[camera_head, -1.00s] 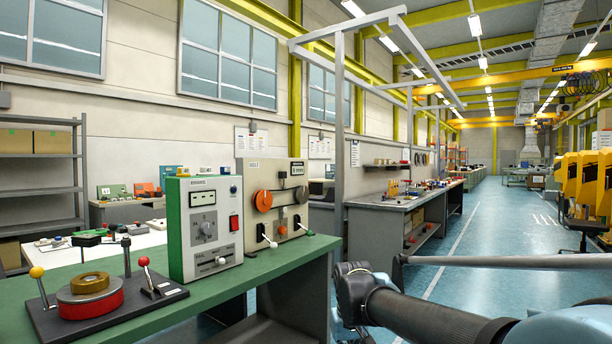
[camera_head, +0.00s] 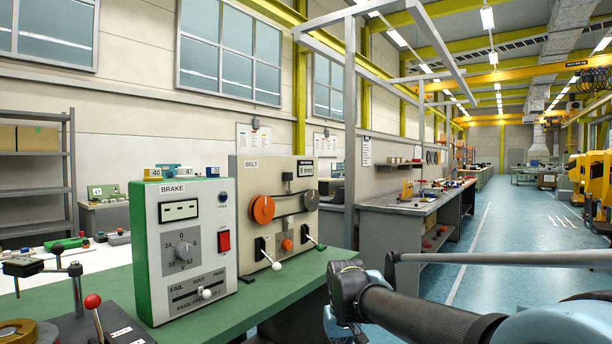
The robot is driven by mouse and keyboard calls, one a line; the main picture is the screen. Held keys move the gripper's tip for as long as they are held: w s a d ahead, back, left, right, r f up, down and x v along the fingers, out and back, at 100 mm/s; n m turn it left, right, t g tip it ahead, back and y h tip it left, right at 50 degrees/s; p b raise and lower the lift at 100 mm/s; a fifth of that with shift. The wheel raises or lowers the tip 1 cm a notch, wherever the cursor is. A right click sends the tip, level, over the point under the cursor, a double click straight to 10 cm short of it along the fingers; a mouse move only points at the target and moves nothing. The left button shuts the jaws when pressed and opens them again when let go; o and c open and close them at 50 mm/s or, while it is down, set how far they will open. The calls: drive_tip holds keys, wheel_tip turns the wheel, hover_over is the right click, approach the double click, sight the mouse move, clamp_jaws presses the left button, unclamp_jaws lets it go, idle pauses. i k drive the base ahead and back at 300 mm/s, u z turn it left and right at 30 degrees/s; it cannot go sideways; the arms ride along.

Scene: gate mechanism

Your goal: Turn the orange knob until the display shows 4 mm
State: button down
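A large orange disc (camera_head: 263,209) and a dark grey disc (camera_head: 311,200) are joined by a dark belt. A smaller orange knob (camera_head: 287,244) sits low between two levers, one with a white ball end and one with a green end. My arm crosses the lower right, apart from the panel. My gripper cannot be made out in this view.
The white and green BRAKE box (camera_head: 190,240) stands left of the belt panel. A device with a red-ball lever (camera_head: 92,301) is at the front left. The green bench (camera_head: 240,315) has bare top in front of the panels. Blue floor (camera_head: 490,240) is open at right.

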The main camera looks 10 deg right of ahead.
sight(287, 244)
drive_tip(key=u, duration=0.2)
drive_tip(key=k, duration=1.35)
drive_tip(key=z, duration=0.45)
drive_tip(key=i, duration=1)
